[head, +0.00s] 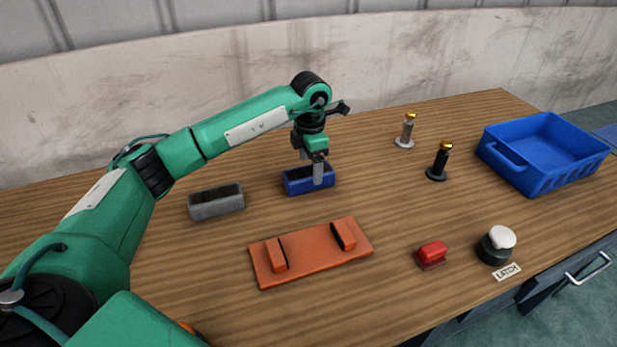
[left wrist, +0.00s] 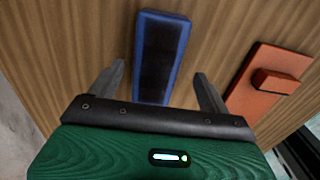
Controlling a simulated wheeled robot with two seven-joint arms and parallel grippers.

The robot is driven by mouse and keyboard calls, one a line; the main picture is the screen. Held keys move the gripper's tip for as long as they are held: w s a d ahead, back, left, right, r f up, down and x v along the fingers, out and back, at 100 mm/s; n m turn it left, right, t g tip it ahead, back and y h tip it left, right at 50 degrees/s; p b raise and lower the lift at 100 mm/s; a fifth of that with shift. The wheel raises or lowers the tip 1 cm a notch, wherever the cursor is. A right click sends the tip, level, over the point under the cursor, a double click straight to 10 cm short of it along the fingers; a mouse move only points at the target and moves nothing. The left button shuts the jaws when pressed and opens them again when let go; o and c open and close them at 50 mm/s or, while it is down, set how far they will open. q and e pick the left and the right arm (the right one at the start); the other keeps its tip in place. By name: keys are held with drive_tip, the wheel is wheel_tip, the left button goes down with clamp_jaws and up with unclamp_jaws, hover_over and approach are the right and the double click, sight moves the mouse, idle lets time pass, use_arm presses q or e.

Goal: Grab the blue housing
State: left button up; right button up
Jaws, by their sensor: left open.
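The blue housing (head: 296,184) is a small open-topped box on the wooden table, near the middle in the head view. In the left wrist view the blue housing (left wrist: 143,62) lies between and ahead of the two fingers. My left gripper (head: 318,172) points down at the housing, with a finger in front of its right part. In the left wrist view the left gripper (left wrist: 158,82) is open, one finger to each side of the housing, with gaps between. Whether the fingertips reach down to the housing's level is unclear. My right gripper is not in view.
A grey housing (head: 216,202) stands to the left and an orange plate (head: 312,258) with two raised blocks lies in front. A red part (head: 431,254), a dark knob with white top (head: 496,246), two gold-topped posts (head: 439,162) and a blue crate (head: 545,158) are right.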

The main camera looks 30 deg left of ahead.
sight(310, 171)
use_arm(q)
drive_tip(key=f, duration=0.4)
drive_tip(key=shift+w+a+f+p, duration=0.1)
drive_tip(key=shift+w+f+p, duration=0.1)
drive_tip(key=shift+w+p, duration=0.1)
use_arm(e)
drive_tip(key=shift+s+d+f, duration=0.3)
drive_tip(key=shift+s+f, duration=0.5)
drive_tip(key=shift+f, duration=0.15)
use_arm(q)
drive_tip(key=shift+c, duration=0.4)
drive_tip(key=c, duration=1.3)
drive_tip(key=shift+r, duration=0.1)
